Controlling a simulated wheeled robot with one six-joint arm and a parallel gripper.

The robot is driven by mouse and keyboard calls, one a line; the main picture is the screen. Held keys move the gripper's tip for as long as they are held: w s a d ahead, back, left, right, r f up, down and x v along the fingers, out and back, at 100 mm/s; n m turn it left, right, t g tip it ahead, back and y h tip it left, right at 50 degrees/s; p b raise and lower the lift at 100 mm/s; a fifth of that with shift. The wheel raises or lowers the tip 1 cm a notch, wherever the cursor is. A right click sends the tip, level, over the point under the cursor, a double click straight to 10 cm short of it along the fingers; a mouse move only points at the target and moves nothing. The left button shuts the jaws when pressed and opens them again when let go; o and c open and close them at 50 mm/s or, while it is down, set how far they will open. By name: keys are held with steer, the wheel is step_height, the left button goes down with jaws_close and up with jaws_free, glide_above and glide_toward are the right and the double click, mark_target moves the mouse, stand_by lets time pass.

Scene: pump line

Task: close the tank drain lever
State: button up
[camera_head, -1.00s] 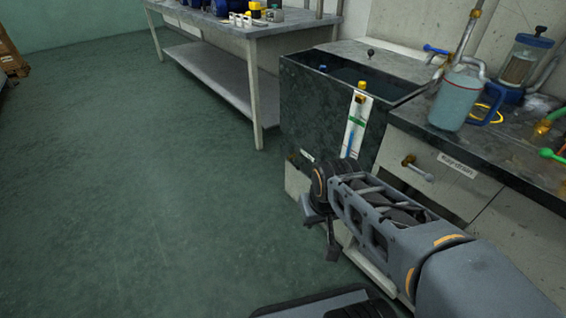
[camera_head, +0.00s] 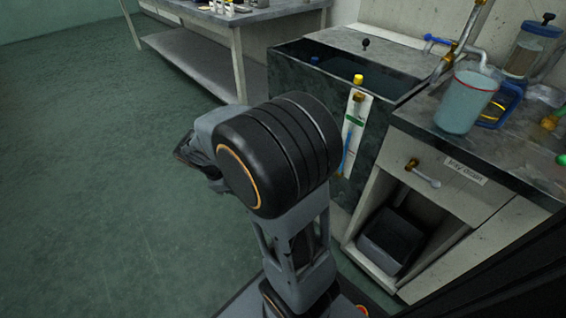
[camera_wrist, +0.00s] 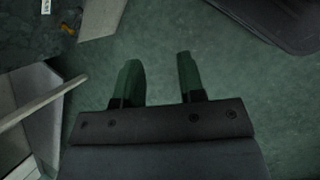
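The dark speckled tank (camera_head: 395,125) stands right of centre in the head view, with a white gauge strip on its front. My arm hides its lower left front there. In the wrist view, the tank's dark face (camera_wrist: 25,45) fills the top left corner. A white label (camera_wrist: 45,7) and a small orange-yellow fitting (camera_wrist: 68,29) show on it; the fitting may be the drain lever, but its position is too small to tell. My gripper (camera_wrist: 159,75) is open and empty over the floor, right of the fitting and apart from it. In the head view my arm mostly hides the gripper.
A separate lever (camera_head: 424,174) with a white handle sits on the cabinet front beside a label. A black bin (camera_head: 393,241) stands in the open bay below. A clear jug (camera_head: 464,103) stands on the counter. A metal table (camera_head: 200,52) is behind. The floor at left is clear.

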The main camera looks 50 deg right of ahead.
steer(key=w+d+f+n+g+h, duration=0.3)
steer(key=w+d+f+n+h, duration=0.25)
steer(key=d+n, duration=0.3)
steer(key=w+d+f+n+t+h+p, duration=0.1)
steer(key=w+d+f+n+t+h, duration=0.15)
steer(key=f+n, duration=0.35)
steer(key=w+d+f+n+t+h, duration=0.1)
steer(key=d+f+n+h, duration=0.25)
steer(key=f+n, duration=0.3)
steer(key=w+d+f+n+t+h+p, duration=0.1)
steer(key=d+f+n+t+h, duration=0.15)
steer(key=f+n+h, duration=0.35)
steer(key=shift+y, duration=0.95)
steer(key=b+x, duration=0.1)
steer(key=x, duration=0.3)
steer(key=b+x, duration=0.1)
steer(key=x, duration=0.4)
steer(key=f+b+x, duration=0.1)
steer(key=x, duration=0.3)
steer(key=shift+d, duration=0.25)
steer(key=shift+r, duration=0.1)
steer(key=shift+c, duration=0.5)
jaws_close()
